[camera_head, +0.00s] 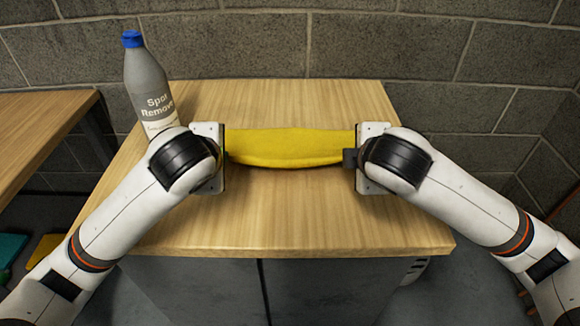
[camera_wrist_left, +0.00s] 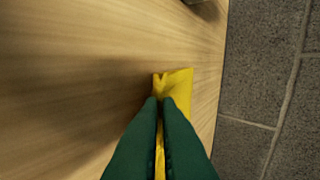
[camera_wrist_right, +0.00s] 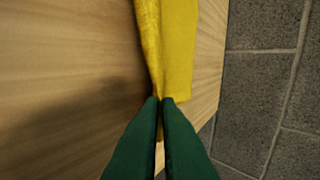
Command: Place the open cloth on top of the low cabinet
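A yellow cloth (camera_head: 285,147) is stretched between my two grippers over the wooden top of the low cabinet (camera_head: 300,220). It also shows in the left wrist view (camera_wrist_left: 180,84) and the right wrist view (camera_wrist_right: 168,45). My left gripper (camera_wrist_left: 160,100) has its green fingers together on one end of the cloth. My right gripper (camera_wrist_right: 160,100) has its fingers together on the other end.
A brick wall (camera_head: 350,45) is behind. Another wooden table (camera_head: 40,130) is at the left. The cabinet top's front is clear.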

